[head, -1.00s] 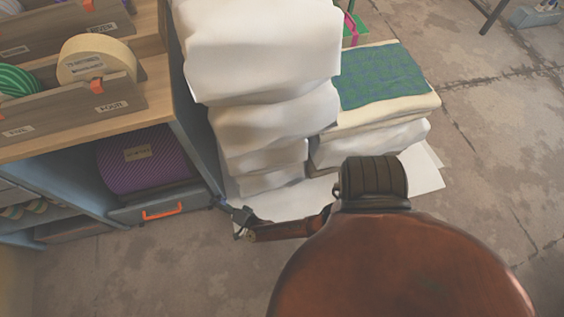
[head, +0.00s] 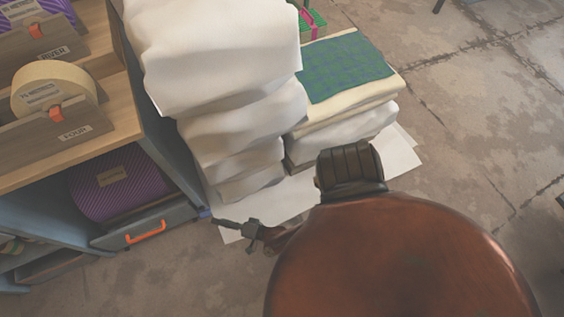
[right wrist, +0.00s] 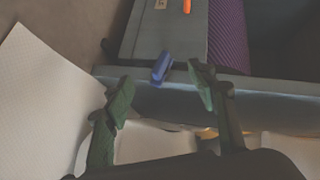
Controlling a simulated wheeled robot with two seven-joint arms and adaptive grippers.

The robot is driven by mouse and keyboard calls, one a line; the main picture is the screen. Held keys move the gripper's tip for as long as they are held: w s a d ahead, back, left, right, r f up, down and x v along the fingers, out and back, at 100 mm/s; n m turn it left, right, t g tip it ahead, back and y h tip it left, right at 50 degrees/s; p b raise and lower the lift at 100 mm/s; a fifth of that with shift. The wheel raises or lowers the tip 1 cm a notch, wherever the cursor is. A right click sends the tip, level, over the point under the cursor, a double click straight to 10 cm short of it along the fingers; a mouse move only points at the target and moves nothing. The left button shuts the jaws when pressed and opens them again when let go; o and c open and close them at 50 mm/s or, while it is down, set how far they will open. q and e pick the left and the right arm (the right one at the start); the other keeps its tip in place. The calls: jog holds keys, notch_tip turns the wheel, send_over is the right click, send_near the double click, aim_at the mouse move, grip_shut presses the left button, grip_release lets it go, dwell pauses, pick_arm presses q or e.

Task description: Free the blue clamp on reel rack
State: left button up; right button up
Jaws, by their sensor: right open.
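The blue clamp (right wrist: 162,68) sits on the edge of the grey reel rack (right wrist: 270,88) in the right wrist view, beside the drawer front. In the head view the clamp (head: 204,213) is a tiny blue spot at the rack's lower corner. My right gripper (right wrist: 161,92) is open and empty, with its dark green fingers to either side of the clamp in the picture and not closed on it. In the head view my right gripper (head: 236,228) is just right of and below the clamp, near the rack's corner (head: 160,110). My left gripper is not in view.
A purple reel (head: 120,185) lies in the rack above a grey drawer with an orange handle (head: 146,232). A tall stack of white bundles (head: 215,60) stands close to the rack, with white sheets (head: 400,160) beneath. Concrete floor at right is mostly clear.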

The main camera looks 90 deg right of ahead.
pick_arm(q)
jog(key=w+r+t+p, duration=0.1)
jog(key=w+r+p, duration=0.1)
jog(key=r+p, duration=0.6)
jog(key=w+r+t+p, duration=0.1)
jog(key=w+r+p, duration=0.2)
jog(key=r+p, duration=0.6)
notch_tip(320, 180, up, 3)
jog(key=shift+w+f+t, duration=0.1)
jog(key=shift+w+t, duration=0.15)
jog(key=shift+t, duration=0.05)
pick_arm(e)
jog(key=s+a+n+g+y, duration=0.1)
jog(key=s+n+g+y, duration=0.2)
jog(key=s+n, duration=0.4)
jog(key=s+a+f+n+g+y, duration=0.1)
jog(key=s+n, duration=0.6)
jog(key=s, duration=1.2)
jog(key=a+g+y, duration=0.1)
jog(key=g+y, duration=0.1)
jog(key=g, duration=0.1)
jog(key=shift+f, duration=0.15)
